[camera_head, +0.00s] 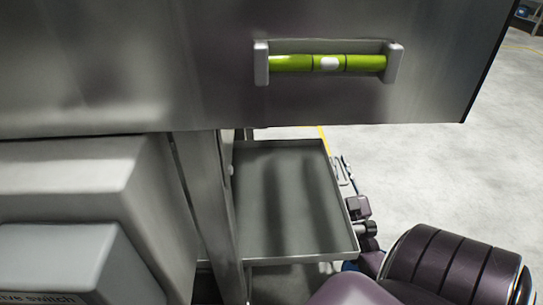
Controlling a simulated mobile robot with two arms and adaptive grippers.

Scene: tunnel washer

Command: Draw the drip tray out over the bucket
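The drip tray (290,205) is a shallow grey metal tray with a low rim, low at the centre below the machine's steel body. It looks empty. A small pale loop like a handle (342,172) shows at its right edge. My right gripper (350,190) is at that edge, beside the loop, and is partly hidden by the rim and my own purple arm. Whether its fingers are closed, or touch the loop, I cannot tell. My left gripper is out of view. No bucket can be made out clearly; small blue bits (350,266) show by the tray's near right corner.
A steel leg (212,205) stands along the tray's left side. A grey box (60,260) with a partly cut-off label is at lower left. Open concrete floor (440,170) lies to the right.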

